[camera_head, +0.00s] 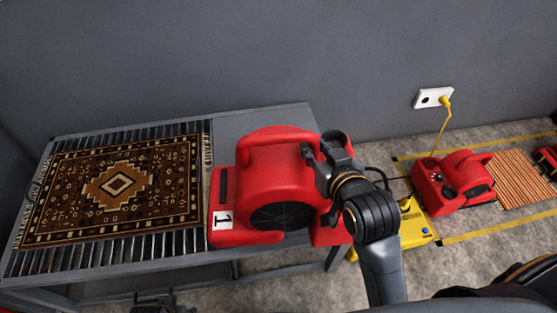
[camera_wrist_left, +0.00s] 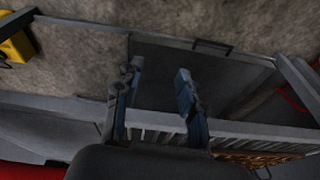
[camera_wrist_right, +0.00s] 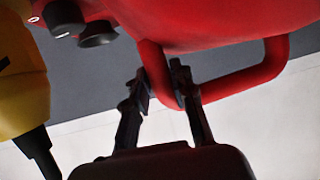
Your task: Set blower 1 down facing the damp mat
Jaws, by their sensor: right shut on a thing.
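Blower 1 (camera_head: 276,172) is red, with a white label reading 1 at its lower left, over the right part of the grey table. Its labelled end points left toward the mat; I cannot tell whether its base touches the tabletop. The damp mat (camera_head: 118,186), brown and patterned, lies flat on the slatted left part of the table. My right gripper (camera_head: 318,152) is shut on the blower's red handle bar, which shows between its fingers in the right wrist view (camera_wrist_right: 165,85). My left gripper (camera_wrist_left: 158,85) is open and empty in the left wrist view.
The grey table (camera_head: 262,119) stands close to the wall. A second red blower (camera_head: 453,182) is on the floor at right, beside a yellow box (camera_head: 415,228) and a striped orange mat (camera_head: 523,178). A yellow plug and cord hang from a wall socket (camera_head: 426,98).

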